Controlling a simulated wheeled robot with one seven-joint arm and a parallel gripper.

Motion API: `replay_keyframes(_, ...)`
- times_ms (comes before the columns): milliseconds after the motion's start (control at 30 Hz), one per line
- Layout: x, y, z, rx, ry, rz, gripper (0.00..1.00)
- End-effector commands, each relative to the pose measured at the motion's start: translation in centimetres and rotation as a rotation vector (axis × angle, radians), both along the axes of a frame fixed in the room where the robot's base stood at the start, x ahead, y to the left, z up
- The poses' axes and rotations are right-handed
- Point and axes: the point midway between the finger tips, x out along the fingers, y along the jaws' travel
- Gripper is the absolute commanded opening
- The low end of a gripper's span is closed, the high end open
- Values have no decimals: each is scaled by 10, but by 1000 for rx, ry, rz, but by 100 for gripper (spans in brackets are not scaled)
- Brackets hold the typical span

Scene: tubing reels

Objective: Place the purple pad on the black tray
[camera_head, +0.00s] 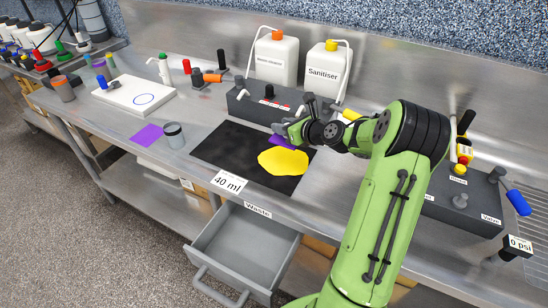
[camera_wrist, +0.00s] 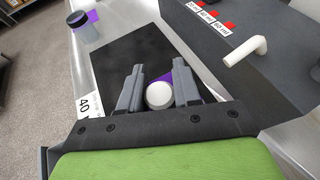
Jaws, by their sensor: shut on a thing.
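A purple pad (camera_head: 279,140) shows at the tips of my gripper (camera_head: 283,128), over the back part of the black tray (camera_head: 222,148). In the wrist view my gripper (camera_wrist: 159,92) has its two grey fingers on either side of a white round piece (camera_wrist: 159,95). Purple (camera_wrist: 186,78) shows just behind that piece. The fingers hide much of the pad. I cannot tell whether it touches the tray. A yellow patch (camera_head: 283,161) lies on the tray in front of my gripper; it does not show in the wrist view.
A flat purple square (camera_head: 147,136) lies on the bench left of the tray, beside a grey-lidded jar (camera_head: 174,135). A dark control box (camera_head: 268,103) stands behind the tray. An open grey drawer (camera_head: 245,250) sticks out below the bench. White jugs (camera_head: 277,60) stand at the back.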

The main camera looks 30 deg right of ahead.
Motion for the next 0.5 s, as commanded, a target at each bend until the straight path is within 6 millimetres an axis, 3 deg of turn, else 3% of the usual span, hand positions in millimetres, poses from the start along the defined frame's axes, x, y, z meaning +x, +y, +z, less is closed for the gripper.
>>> replay_keyframes(67,7,1,-2,3,-4,-4,2)
replay_keyframes(300,9,1,-55,5,-3,-6,2)
replay_keyframes(500,8,1,-83,5,-3,-6,2)
